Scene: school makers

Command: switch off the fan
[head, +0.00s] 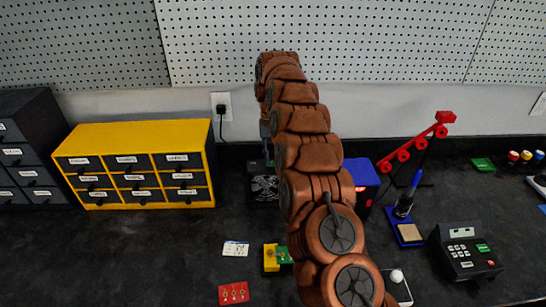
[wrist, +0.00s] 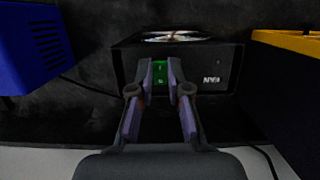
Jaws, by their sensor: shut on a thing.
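The fan (head: 263,188) is a black box with a round grille on top, at the back of the bench in the head view, partly hidden by my arm. In the wrist view the fan (wrist: 215,72) fills the middle, with the pale grille at its top edge. A green rocker switch (wrist: 160,72) with small white marks is on the fan's near face. My gripper (wrist: 160,77) is at that face, its two fingertips closed in on the left and right sides of the switch. In the head view my arm hides most of the gripper.
A yellow drawer cabinet (head: 140,136) stands left of the fan and a blue box (head: 361,172) right of it. A plug is in the wall outlet (head: 222,106) behind. The bench (head: 150,260) is clear at front left.

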